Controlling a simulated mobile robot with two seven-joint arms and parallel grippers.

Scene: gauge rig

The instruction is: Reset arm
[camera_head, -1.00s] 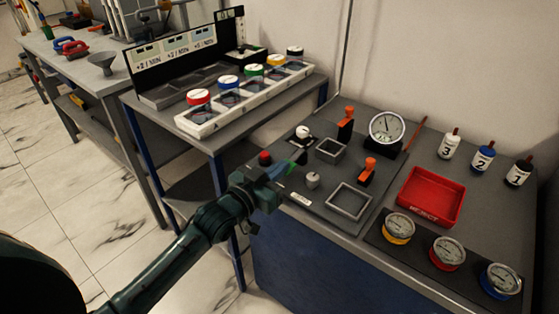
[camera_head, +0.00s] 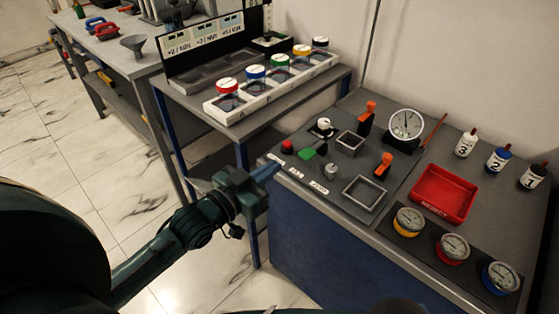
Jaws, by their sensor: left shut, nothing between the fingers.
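My left gripper (camera_head: 270,170) is shut and empty at the left edge of the grey control panel (camera_head: 335,203). Its arm comes in from the lower left. The fingertips are left of and below a red button (camera_head: 288,146) and a green control (camera_head: 307,153), apart from both in the picture. The panel also bears a white-topped knob (camera_head: 324,126), a grey knob (camera_head: 331,170) and two orange-handled levers (camera_head: 368,108), (camera_head: 384,163). My right gripper is not in view.
A dial gauge (camera_head: 406,124), a red reject tray (camera_head: 443,195), three small gauges (camera_head: 452,248) and three numbered bottles (camera_head: 498,159) stand to the right. A side table holds a white rack (camera_head: 240,110) with several coloured-lid jars. Open floor lies left.

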